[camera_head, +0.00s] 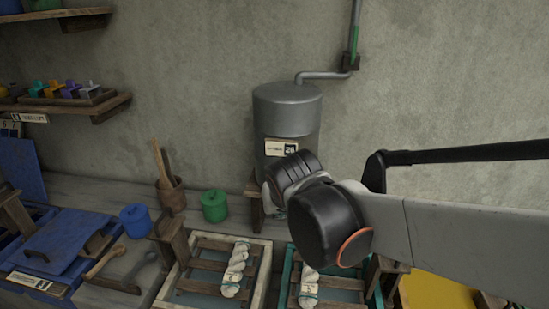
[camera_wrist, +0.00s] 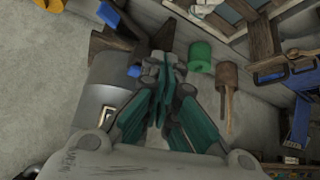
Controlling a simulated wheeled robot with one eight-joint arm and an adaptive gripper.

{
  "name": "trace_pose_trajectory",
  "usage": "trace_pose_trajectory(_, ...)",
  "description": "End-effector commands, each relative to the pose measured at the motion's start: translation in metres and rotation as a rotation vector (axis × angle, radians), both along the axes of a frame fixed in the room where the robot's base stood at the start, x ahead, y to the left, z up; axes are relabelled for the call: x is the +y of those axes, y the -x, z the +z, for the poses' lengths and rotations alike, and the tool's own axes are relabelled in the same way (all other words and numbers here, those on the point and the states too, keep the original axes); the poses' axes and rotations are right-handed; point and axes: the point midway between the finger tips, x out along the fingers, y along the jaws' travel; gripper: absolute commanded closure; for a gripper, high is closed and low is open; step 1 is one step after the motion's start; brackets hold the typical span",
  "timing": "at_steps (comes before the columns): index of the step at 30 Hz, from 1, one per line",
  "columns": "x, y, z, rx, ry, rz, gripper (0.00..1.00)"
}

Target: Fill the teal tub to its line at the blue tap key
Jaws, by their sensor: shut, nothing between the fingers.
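The teal tub (camera_head: 284,278) stands at the lower middle of the head view, partly cut off by the frame edge and partly behind my arm. A white twisted skein (camera_head: 309,285) lies over its wooden slats, with bluish liquid below. Its fill line cannot be made out. A grey metal tank (camera_head: 288,110) stands behind it against the wall; my arm hides the tank's lower front. In the wrist view, a small blue piece (camera_wrist: 134,71), perhaps the tap key, shows by the tank (camera_wrist: 100,105). My gripper (camera_wrist: 166,66) is shut and empty, close beside that piece.
A pale-rimmed tub (camera_head: 262,275) with a skein (camera_head: 235,266) is left of the teal tub. A yellow tub (camera_head: 435,290) is at right. A green pot (camera_head: 215,206), a blue pot (camera_head: 136,220) and a wooden mortar (camera_head: 172,195) stand left of the tank.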

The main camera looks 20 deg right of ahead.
Motion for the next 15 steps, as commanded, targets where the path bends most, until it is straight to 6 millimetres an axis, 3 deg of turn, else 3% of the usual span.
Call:
trace_pose_trajectory(1,-0.005,-0.016,0.02,-0.008,0.005,-0.029,1.0)
trace_pose_trajectory(6,-0.022,-0.061,0.044,-0.042,0.016,-0.136,1.0)
trace_pose_trajectory(15,-0.043,-0.116,0.06,-0.107,0.029,-0.273,1.0)
